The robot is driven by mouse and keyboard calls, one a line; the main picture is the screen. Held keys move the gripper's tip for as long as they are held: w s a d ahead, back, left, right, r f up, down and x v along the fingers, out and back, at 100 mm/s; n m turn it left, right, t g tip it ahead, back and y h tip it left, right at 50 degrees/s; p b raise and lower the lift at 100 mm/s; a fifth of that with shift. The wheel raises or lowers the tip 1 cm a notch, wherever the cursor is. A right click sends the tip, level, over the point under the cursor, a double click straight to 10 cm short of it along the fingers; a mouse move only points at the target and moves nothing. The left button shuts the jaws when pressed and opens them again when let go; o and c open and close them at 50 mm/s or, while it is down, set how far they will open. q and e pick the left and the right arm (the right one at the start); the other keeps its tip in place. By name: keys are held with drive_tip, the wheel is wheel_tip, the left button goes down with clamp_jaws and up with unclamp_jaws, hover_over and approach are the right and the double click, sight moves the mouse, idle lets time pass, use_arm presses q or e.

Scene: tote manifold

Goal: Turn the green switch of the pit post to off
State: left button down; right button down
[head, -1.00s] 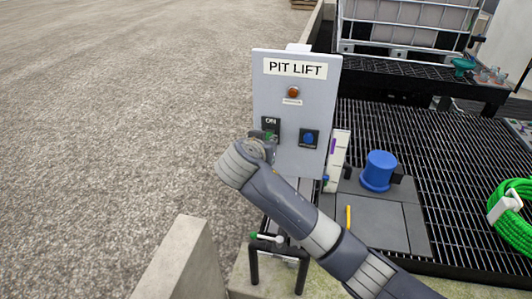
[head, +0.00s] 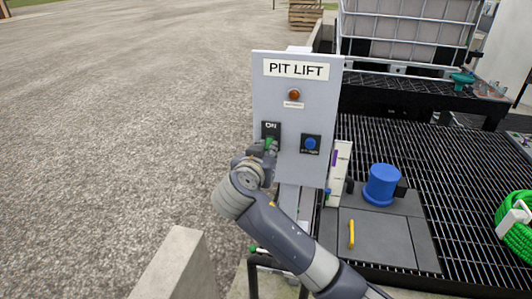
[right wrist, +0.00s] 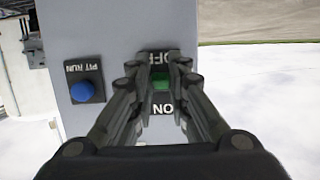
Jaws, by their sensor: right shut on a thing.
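The grey PIT LIFT panel (head: 265,95) stands upright in the middle of the head view. Its green switch (head: 269,143) sits on a black plate marked ON at the top, at the panel's lower left. My right gripper (head: 267,150) reaches it from below and covers its lower part. In the right wrist view the panel appears upside down; the green switch (right wrist: 162,83) lies between the two fingers of my right gripper (right wrist: 161,80), which is shut on it. The OFF and ON labels show above and below it there. The switch's exact angle is hard to tell. My left gripper is not in view.
A blue push button (head: 310,144) is close to the right of the switch. A blue cylinder (head: 382,184) and a yellow handle (head: 351,234) are on the grating to the right. A concrete wall (head: 175,268) stands at front left. Open gravel lies left.

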drive_tip(key=c, duration=1.5)
unclamp_jaws()
drive_tip(key=shift+s, duration=0.1)
drive_tip(key=v, duration=1.1)
drive_tip(key=shift+s+a, duration=0.1)
drive_tip(key=shift+s, duration=0.3)
